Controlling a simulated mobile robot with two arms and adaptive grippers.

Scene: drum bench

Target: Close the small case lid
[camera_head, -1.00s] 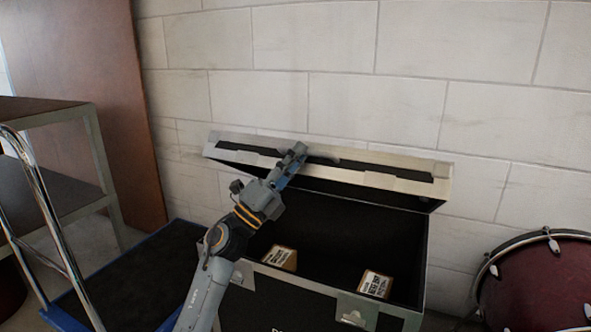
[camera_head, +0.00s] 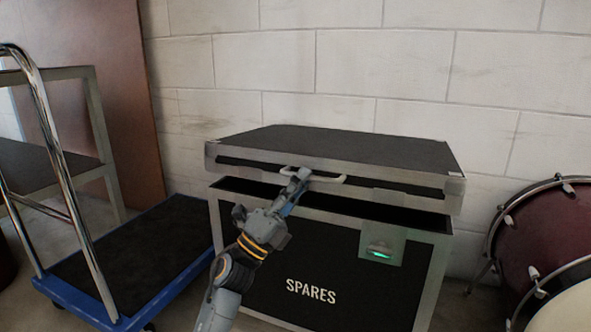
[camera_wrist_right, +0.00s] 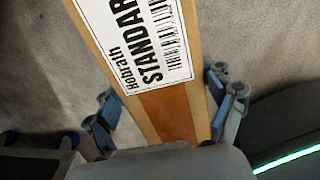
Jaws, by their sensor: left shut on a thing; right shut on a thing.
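The case (camera_head: 345,265) is black with metal edges and reads "SPARES". Its lid (camera_head: 340,150) is low over the body, with a dark gap still showing along the front. My left gripper (camera_head: 297,178) is shut on the pale lid handle (camera_head: 328,179) at the lid's front edge. A latch plate (camera_head: 382,246) with a green light is on the case front. My right gripper (camera_wrist_right: 160,92) shows only in the right wrist view, shut on a box (camera_wrist_right: 150,50) with a white "Hobrath STANDARD" label. The case's inside is hidden.
A blue-edged platform trolley (camera_head: 135,255) with a chrome handle stands left of the case, before a metal shelf (camera_head: 75,140). A red drum (camera_head: 545,235) stands at the right. A block wall (camera_head: 390,70) is behind.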

